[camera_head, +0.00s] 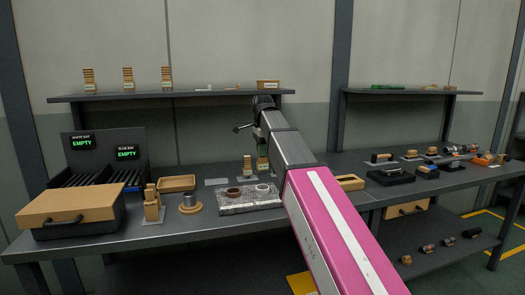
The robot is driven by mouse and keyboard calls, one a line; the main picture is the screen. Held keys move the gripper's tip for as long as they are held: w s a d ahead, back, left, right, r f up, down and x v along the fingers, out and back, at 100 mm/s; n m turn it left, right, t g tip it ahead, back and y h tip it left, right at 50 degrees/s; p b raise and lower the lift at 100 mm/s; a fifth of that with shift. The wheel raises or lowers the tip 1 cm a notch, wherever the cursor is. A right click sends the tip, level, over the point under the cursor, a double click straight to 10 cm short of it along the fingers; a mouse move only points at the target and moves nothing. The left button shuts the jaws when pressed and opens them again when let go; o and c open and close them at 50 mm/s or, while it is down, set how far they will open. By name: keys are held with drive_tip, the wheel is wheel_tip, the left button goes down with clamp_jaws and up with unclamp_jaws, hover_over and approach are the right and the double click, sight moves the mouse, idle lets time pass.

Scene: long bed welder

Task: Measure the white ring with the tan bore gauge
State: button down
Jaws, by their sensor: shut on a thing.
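The white ring (263,188) lies on the right part of a speckled grey slab (242,206) on the bench. A dark brown ring (233,193) lies to its left on the same slab. My gripper (262,150) points down beside my forearm, which partly hides it. It appears shut on a tan bore gauge (262,164), which shows just above and behind the white ring. I cannot tell whether the gauge touches the ring. A similar tan piece (247,167) stands just to the left, behind the slab.
Another tan tray (348,182) and dark fixtures (390,174) stand right. Shelves (185,94) run above.

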sight(262, 161)
drive_tip(key=shift+f, duration=2.4)
drive_tip(key=shift+f, duration=0.6)
idle(0.5)
drive_tip(key=shift+r, duration=3.5)
drive_tip(key=shift+r, duration=0.15)
drive_tip(key=shift+r, duration=1.4)
